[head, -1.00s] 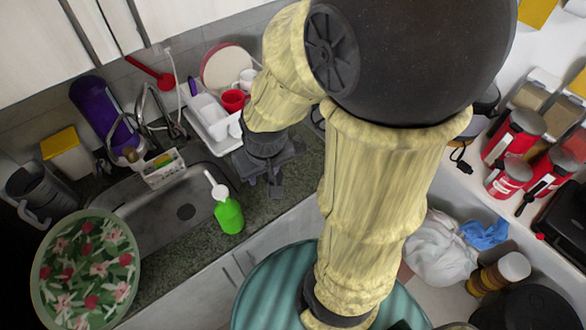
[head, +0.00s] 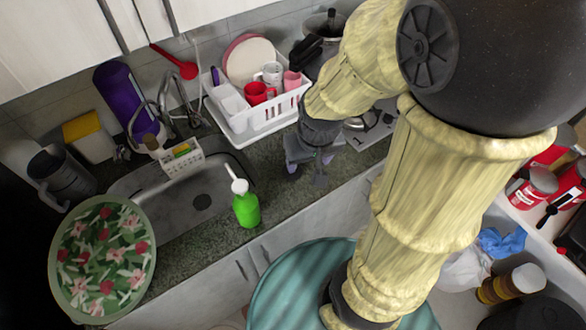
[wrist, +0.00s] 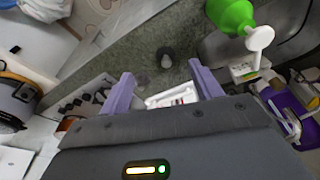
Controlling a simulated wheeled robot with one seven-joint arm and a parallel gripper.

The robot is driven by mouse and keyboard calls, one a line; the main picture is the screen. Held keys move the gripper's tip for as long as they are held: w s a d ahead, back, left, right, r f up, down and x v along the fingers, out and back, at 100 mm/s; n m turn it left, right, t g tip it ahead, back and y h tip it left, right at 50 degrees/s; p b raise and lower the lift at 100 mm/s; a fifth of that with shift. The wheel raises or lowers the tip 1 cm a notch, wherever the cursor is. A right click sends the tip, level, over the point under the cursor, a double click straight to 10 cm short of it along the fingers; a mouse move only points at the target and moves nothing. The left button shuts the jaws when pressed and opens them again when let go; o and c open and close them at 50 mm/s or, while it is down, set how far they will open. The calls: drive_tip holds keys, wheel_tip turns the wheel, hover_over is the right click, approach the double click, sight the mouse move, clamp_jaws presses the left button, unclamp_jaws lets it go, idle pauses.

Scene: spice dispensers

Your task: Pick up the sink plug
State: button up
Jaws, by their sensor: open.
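A small dark round piece that looks like the sink plug (wrist: 166,54) lies on the speckled counter in the wrist view, ahead of and between my fingertips. I cannot make it out in the head view, where my arm and gripper cover part of the counter. My gripper (head: 310,166) is over the counter, right of the green bottle and in front of the dish rack. In the wrist view my gripper (wrist: 159,76) shows two purple fingers spread apart, with nothing held between them.
The green pump bottle (head: 246,208) stands between the sink (head: 165,228) and my gripper. A white dish rack (head: 272,123) with cups and a plate stands behind. A flowered round tray (head: 102,258) is at the left. The counter (head: 268,180) is bare between bottle and gripper.

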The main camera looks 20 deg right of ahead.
drive_tip(key=w+f+n+g+b, duration=0.1)
drive_tip(key=w+f, duration=0.4)
drive_tip(key=w, duration=0.8)
drive_tip(key=shift+w+g, duration=0.35)
drive_tip(key=shift+g, duration=0.45)
drive_tip(key=shift+d, duration=0.1)
drive_tip(key=shift+f, duration=0.15)
wheel_tip(320, 180, down, 12)
drive_tip(key=shift+p, duration=1)
drive_tip(key=shift+f+p, duration=1.15)
drive_tip(key=shift+f, duration=1.45)
